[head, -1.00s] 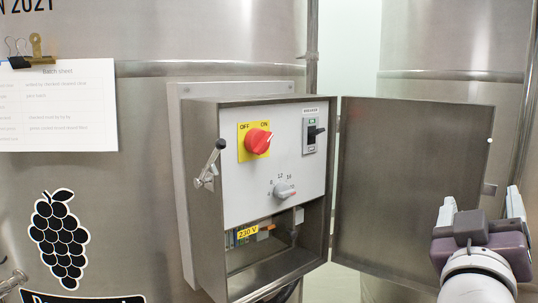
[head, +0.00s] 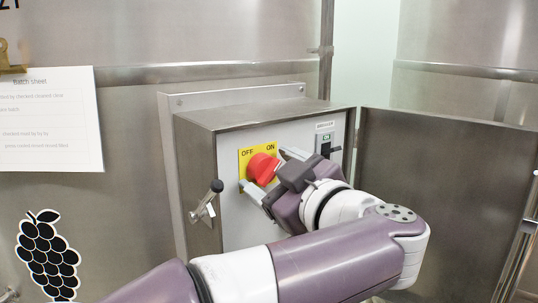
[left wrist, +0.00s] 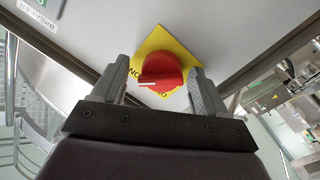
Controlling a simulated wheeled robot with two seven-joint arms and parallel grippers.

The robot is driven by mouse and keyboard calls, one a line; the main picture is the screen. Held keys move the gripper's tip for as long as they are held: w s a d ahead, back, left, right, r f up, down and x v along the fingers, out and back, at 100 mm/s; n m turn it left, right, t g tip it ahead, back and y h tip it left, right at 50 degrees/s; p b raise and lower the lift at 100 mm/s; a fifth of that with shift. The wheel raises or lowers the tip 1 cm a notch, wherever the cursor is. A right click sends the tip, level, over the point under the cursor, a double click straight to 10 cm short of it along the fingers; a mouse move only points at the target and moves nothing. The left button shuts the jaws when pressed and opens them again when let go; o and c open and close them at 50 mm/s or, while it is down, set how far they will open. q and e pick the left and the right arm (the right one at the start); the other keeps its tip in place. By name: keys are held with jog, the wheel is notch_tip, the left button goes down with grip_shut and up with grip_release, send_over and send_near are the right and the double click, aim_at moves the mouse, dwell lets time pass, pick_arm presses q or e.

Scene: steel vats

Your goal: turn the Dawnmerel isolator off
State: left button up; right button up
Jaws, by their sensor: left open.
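The isolator is a red rotary knob (head: 262,168) on a yellow plate (head: 244,158) marked OFF on the left and ON on the right. It is on the grey panel of an open steel box. My left gripper (head: 271,173) is open, with its fingers on either side of the knob. In the left wrist view, the knob (left wrist: 165,70) sits between the two spread fingers (left wrist: 158,88), with gaps showing. Its white mark points left, close to the ON lettering. The Dawnmerel name is not readable. My right gripper is not in view.
A dark breaker switch (head: 326,148) is right of the knob. A latch handle (head: 207,203) sticks out on the box's left side. The open box door (head: 430,170) stands to the right. My left arm hides the lower panel.

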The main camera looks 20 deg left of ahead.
pick_arm(q)
jog(key=shift+a+r, duration=0.15)
jog(key=shift+r, duration=0.05)
jog(key=shift+s+d+r, duration=0.15)
jog(key=shift+s+d, duration=0.1)
jog(key=shift+s, duration=0.55)
jog(key=shift+w+a, duration=0.1)
jog(key=shift+w, duration=0.1)
jog(key=shift+w+a, duration=0.15)
jog(key=shift+w, duration=0.2)
jog(key=c, duration=0.5)
jog(key=shift+w+f, duration=0.1)
jog(key=shift+f, duration=0.1)
jog(key=c, duration=0.5)
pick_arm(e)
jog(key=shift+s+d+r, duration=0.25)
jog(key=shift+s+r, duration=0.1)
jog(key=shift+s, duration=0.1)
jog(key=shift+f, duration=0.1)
